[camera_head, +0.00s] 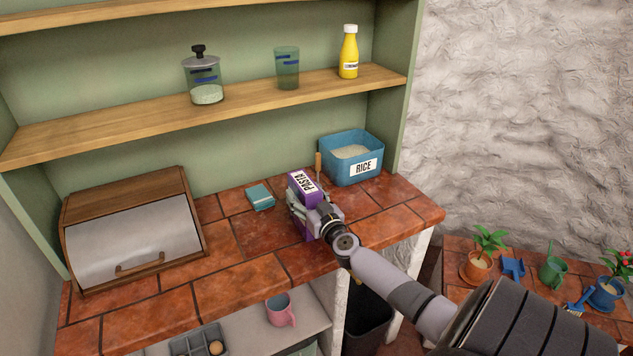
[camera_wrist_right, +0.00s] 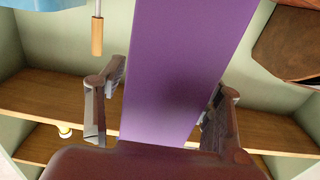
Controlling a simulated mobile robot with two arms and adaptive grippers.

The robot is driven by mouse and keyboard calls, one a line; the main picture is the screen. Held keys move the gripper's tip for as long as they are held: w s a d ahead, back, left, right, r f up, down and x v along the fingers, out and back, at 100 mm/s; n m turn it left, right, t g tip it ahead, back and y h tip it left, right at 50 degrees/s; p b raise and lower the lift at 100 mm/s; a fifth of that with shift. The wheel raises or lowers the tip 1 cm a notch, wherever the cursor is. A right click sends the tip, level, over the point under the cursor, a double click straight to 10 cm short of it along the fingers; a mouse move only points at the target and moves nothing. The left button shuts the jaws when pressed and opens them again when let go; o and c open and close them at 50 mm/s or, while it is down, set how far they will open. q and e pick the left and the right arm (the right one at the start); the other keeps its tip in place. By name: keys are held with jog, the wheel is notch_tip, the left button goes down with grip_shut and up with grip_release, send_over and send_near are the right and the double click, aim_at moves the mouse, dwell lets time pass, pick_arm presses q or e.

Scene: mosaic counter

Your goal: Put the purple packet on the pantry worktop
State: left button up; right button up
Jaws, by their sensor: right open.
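The purple packet (camera_head: 302,184), labelled PASTA, stands upright on the red-tiled pantry worktop (camera_head: 235,234). My right gripper (camera_head: 316,211) is at the packet, partly covering its lower part in the head view. In the right wrist view the purple packet (camera_wrist_right: 186,65) fills the middle, between the two open fingers of my right gripper (camera_wrist_right: 158,105). A gap shows beside the left finger; the right finger is close to the packet, and I cannot tell if it touches. My left gripper is not in view.
A blue RICE bin (camera_head: 352,170) stands just behind the packet. A small teal box (camera_head: 260,197) lies to its left. A wooden bread box (camera_head: 130,228) fills the worktop's left end. A shelf (camera_head: 240,108) with a jar and a yellow bottle hangs above.

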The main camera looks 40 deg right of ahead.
jog(key=v, duration=1.1)
jog(key=shift+p, duration=0.4)
jog(key=shift+r, duration=0.1)
